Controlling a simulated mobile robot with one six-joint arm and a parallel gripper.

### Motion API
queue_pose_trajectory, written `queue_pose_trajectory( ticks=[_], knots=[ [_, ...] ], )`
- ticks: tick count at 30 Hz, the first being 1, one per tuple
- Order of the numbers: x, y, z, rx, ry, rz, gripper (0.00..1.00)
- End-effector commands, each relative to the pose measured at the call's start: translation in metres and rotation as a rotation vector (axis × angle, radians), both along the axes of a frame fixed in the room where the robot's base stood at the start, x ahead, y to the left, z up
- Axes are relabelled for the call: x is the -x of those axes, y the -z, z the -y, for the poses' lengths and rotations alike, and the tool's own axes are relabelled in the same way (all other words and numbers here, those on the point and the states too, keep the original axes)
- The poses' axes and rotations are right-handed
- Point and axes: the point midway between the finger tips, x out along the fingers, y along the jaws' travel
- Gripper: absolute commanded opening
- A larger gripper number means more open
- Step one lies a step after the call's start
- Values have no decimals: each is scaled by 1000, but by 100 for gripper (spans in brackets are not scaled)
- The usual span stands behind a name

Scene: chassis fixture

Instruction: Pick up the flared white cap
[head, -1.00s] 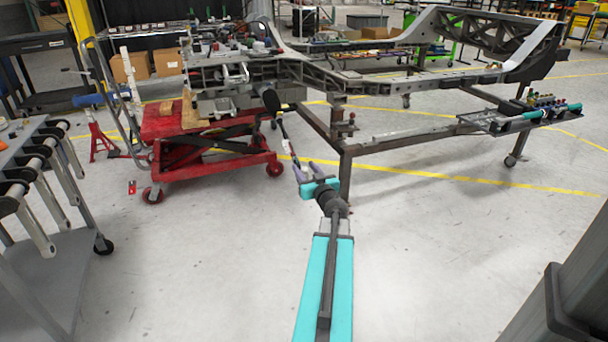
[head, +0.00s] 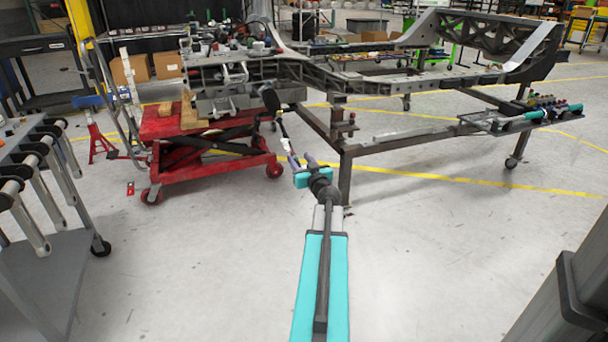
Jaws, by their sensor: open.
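My gripper (head: 301,162) is in the middle of the head view, at the far end of my turquoise arm. Its two greyish-purple fingers point away and stand apart, with nothing clearly seen between them. Just beyond the left finger, a small white piece (head: 286,144) shows along the lower part of a dark rod. I cannot tell whether it is the flared white cap, or whether the gripper touches it. No other thing can be made out surely as the cap; small parts on the chassis are too small to tell.
A red lift cart (head: 205,160) stands left of my gripper under the grey chassis frame (head: 365,82). A dark stand leg (head: 345,178) is close on the right. A grey rack (head: 45,265) stands at the left. The floor in front is clear.

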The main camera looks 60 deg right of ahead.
Motion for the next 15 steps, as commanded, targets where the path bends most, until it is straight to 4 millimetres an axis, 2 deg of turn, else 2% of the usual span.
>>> queue_pose_trajectory(
  ticks=[15],
  knots=[
    [0,0,0,0,-1,0,41]
  ],
)
